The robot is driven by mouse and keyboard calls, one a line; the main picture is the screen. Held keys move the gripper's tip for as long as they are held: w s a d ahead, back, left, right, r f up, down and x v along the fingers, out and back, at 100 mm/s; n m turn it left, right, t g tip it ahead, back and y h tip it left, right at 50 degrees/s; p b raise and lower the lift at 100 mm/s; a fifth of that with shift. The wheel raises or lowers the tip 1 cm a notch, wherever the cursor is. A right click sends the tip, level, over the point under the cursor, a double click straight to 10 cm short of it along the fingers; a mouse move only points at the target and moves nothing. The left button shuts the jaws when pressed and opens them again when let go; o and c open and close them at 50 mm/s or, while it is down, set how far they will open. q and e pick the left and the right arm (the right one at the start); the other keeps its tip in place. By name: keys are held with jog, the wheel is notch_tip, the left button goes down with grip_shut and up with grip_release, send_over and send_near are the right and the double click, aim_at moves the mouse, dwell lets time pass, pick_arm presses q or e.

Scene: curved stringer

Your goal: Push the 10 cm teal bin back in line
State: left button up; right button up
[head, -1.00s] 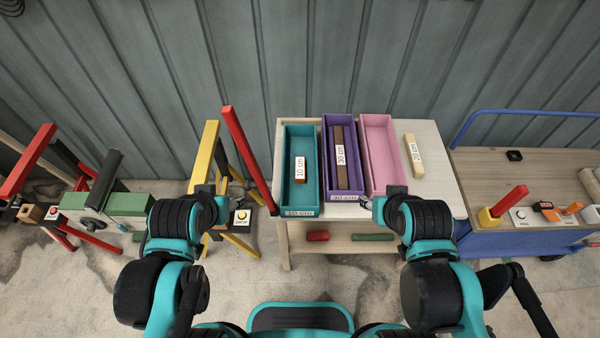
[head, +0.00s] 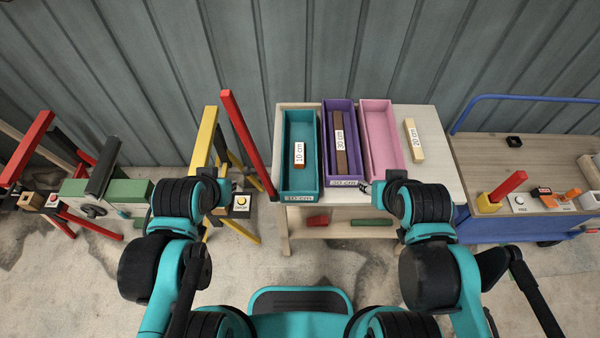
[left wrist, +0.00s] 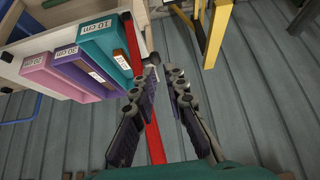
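The teal bin (head: 284,150) holds a brown block labelled 10 cm (head: 300,156) and stands at the left end of the bench top. It sits nearer me than the purple bin (head: 326,150) beside it, with its front end sticking out further. In the left wrist view the teal bin (left wrist: 105,42) carries a 10 cm label at upper left. My left gripper (left wrist: 164,70) is open and empty, apart from the bin; in the head view it is left of the bench, mostly hidden by its arm. My right gripper (head: 374,189) is near the pink bin's front; its fingers are unclear.
The pink bin (head: 379,130) stands right of the purple one. A loose block labelled 20 cm (head: 413,140) lies on bare bench top. A red bar (head: 245,140) leans close to the bench's left side, beside a yellow trestle (head: 204,140). A blue cart (head: 500,225) stands at right.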

aim_at(299, 187)
pick_arm(q)
jog(key=w+d+f+g, duration=0.1)
jog(key=d+f, duration=0.1)
jog(key=d, duration=0.1)
jog(key=w+d+f+g, duration=0.1)
jog(key=w+d+f, duration=0.1)
jog(key=d, duration=0.1)
jog(key=w+d+f+g, duration=0.1)
jog(key=d+f, duration=0.1)
jog(key=d, duration=0.1)
jog(key=shift+w+f+g+h, duration=0.3)
jog(key=shift+w+g, duration=0.1)
grip_shut()
jog(key=d+f+g, duration=0.3)
jog(key=d+f, duration=0.5)
jog(key=f, duration=0.1)
jog(key=shift+y, duration=0.4)
jog(key=w+f+b, duration=0.1)
jog(key=f+b, duration=0.1)
jog(key=f, duration=0.1)
jog(key=w+f+b, duration=0.1)
jog(key=f+b, duration=0.1)
jog(key=f, duration=0.2)
jog(key=w+f+b, duration=0.1)
jog(key=f+b, duration=0.1)
jog(key=f, duration=0.2)
jog(key=shift+w, duration=0.35)
